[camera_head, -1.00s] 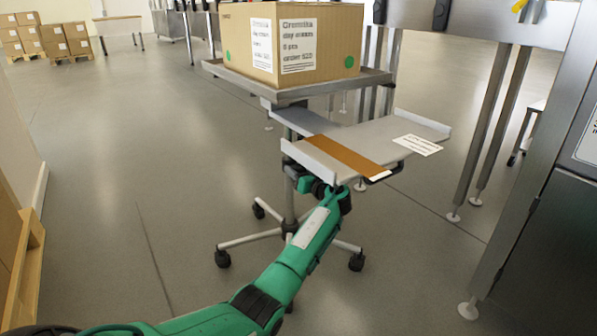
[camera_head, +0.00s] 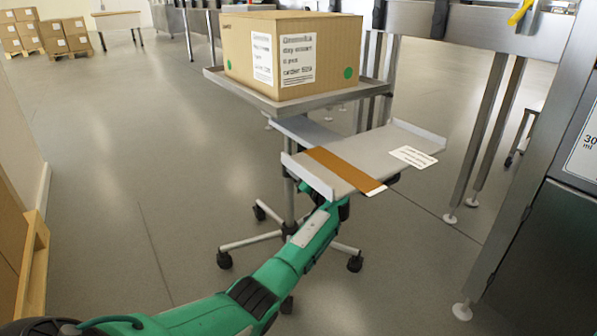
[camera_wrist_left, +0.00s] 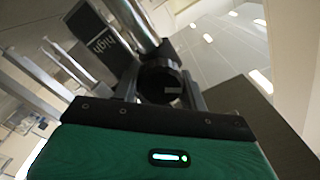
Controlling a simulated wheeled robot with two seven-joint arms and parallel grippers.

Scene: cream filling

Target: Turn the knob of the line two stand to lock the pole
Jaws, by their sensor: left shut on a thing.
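The wheeled stand has a grey metal pole (camera_head: 290,203) rising from a base with casters. Its upper tray and a grey shelf stand above my left arm. My left arm reaches under the shelf, which hides the gripper's fingers in the head view. In the left wrist view, a round black knob (camera_wrist_left: 160,80) sits between the two fingers of my left gripper (camera_wrist_left: 162,90), which is shut on it. A shiny metal pole (camera_wrist_left: 133,25) runs up beyond the knob. My right gripper is not in view.
A cardboard box (camera_head: 300,50) rests on the upper metal tray (camera_head: 285,108). The grey shelf (camera_head: 375,150) carries a brown stripe and a label. Steel table legs (camera_head: 480,130) and a dark cabinet (camera_head: 545,240) stand at right. Floor at left is open.

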